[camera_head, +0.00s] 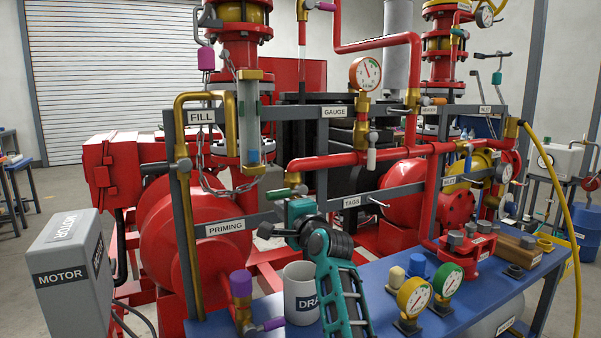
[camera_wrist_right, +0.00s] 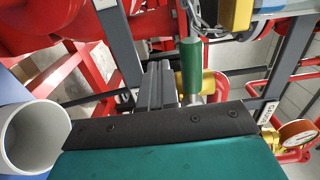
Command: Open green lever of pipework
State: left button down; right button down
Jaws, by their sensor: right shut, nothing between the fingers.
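The green lever (camera_head: 279,193) sticks out to the left from a brass valve (camera_head: 293,178) at the left end of the red horizontal pipe. In the right wrist view the green lever (camera_wrist_right: 190,65) stands as an upright cylinder in front of the brass valve body (camera_wrist_right: 208,84). My right gripper (camera_head: 298,209) is just below the lever in the head view. In the right wrist view its dark fingers (camera_wrist_right: 157,72) are together and empty, beside the lever on its left, with a small gap visible. Contact cannot be judged. My left gripper is not in view.
A white mug (camera_head: 300,292) stands on the blue bench (camera_head: 375,295) beside my right arm, near a purple-handled valve (camera_head: 241,285). Gauges (camera_head: 413,296) stand right of the arm. A grey label rail (camera_head: 225,228) and hanging chain (camera_head: 205,172) lie left of the lever.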

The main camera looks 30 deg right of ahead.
aim_at(282, 194)
jog(key=shift+a+r, duration=0.2)
jog(key=shift+r, duration=0.35)
jog(key=shift+a+r, duration=0.2)
jog(key=shift+r, duration=0.35)
jog(key=shift+r+p, duration=0.45)
jog(key=shift+r, duration=0.7)
jog(key=shift+d+r+p, duration=0.2)
jog(key=shift+r+p, duration=0.65)
jog(key=shift+p, duration=0.1)
jog(key=shift+s+d+r, duration=0.1)
jog(key=shift+d+r, duration=0.85)
jog(key=shift+r, duration=0.1)
jog(key=shift+d+r, duration=0.25)
jog(key=shift+d, duration=0.25)
jog(key=shift+a+f, duration=0.1)
jog(key=shift+a, duration=0.55)
jog(key=s, duration=0.9)
jog(key=shift+a, duration=0.25)
